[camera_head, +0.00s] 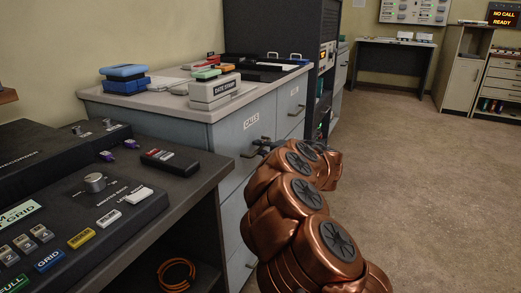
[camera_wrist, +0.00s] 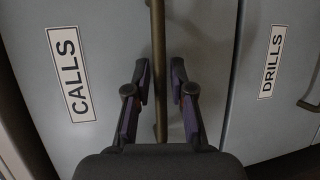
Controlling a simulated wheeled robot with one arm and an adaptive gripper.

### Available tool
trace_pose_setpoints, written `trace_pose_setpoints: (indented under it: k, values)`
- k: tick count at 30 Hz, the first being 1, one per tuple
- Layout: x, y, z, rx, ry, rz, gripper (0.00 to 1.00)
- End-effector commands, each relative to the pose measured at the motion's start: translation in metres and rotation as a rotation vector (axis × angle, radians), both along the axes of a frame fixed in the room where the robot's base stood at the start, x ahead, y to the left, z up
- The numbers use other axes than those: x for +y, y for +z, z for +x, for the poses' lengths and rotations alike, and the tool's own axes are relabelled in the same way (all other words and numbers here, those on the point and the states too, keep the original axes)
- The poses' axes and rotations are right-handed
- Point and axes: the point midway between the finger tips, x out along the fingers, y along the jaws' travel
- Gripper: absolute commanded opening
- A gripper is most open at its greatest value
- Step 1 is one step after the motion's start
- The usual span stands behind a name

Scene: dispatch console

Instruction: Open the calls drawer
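The calls drawer (camera_head: 228,133) is a grey-blue drawer front in the cabinet, with a white CALLS label. It looks closed, flush with the cabinet. The label also shows in the wrist view (camera_wrist: 71,73). Its brass bar handle (camera_wrist: 158,40) runs between the two fingers of my gripper (camera_wrist: 161,78) in the wrist view. The fingers are apart, one on each side of the bar, with a narrow gap visible on both sides. In the head view my gripper (camera_head: 262,146) is at the handle, partly hidden by my copper arm.
The DRILLS drawer (camera_wrist: 290,75) is beside the calls drawer in the wrist view. A date stamp (camera_head: 215,90) and stamp pads stand on the cabinet top. A dark console (camera_head: 70,225) is at the near left. Open floor (camera_head: 420,190) lies to the right.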

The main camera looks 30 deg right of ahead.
Motion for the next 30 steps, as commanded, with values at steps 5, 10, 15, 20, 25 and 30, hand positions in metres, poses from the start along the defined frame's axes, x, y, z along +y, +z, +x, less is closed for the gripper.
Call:
trace_pose_setpoints:
  k: [5,10,15,20,25,30]
  values:
    - [0.000,0.000,0.000,0.000,0.000,0.000,0.09]
    - [0.000,0.000,0.000,0.000,-0.001,0.000,0.00]
    - [0.000,0.000,0.000,0.000,-0.001,0.000,0.00]
    - [-0.001,0.000,0.000,0.001,-0.001,0.000,0.00]
    - [0.000,0.000,-0.001,0.001,-0.002,0.000,0.00]
    - [-0.013,0.001,-0.005,0.002,-0.013,0.000,0.00]
